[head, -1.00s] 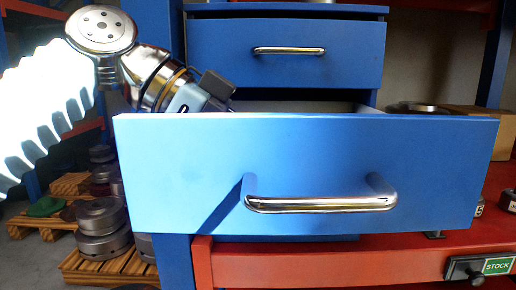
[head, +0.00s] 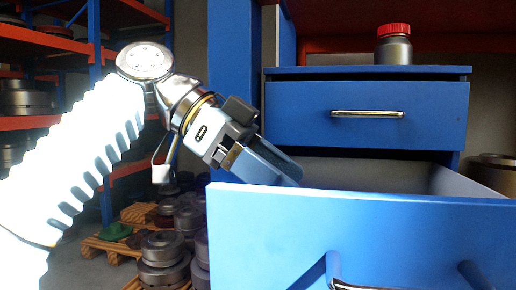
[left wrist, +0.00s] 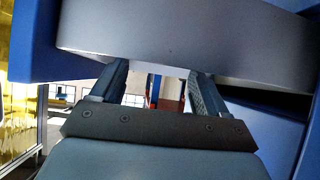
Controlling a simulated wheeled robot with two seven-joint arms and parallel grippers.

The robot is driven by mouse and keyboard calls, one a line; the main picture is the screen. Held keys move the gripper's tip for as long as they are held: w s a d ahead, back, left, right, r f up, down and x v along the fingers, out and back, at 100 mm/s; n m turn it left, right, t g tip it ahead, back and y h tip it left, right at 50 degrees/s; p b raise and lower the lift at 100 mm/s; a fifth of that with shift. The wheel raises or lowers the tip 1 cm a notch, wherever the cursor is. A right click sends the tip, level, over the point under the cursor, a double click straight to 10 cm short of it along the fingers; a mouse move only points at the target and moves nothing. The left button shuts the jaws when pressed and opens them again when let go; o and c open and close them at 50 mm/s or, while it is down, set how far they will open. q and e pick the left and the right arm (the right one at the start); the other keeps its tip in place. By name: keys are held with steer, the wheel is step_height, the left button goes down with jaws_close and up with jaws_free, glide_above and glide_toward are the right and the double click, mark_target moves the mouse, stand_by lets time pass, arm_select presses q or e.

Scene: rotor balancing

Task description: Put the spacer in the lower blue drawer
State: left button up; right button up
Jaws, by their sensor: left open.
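The lower blue drawer (head: 370,232) is pulled open in the head view, its grey inside (head: 390,176) partly showing behind the front panel. My left gripper (head: 292,172) is open, with its fingers pointing down to the right over the drawer's left end, just behind the front panel. Its fingertips are partly hidden by the panel. In the left wrist view the two fingers (left wrist: 160,74) are apart, with a broad grey surface just beyond the tips; I cannot tell whether they touch it. No spacer can be made out. My right gripper is out of view.
The closed upper blue drawer (head: 300,115) is above, and a grey jar with a red lid (head: 393,45) stands on top of the cabinet. Stacked metal parts (head: 163,262) sit on pallets at the lower left. Round metal parts (head: 497,172) are at the right.

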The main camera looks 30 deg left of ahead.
arm_select(q)
steer(key=shift+v, duration=1.95)
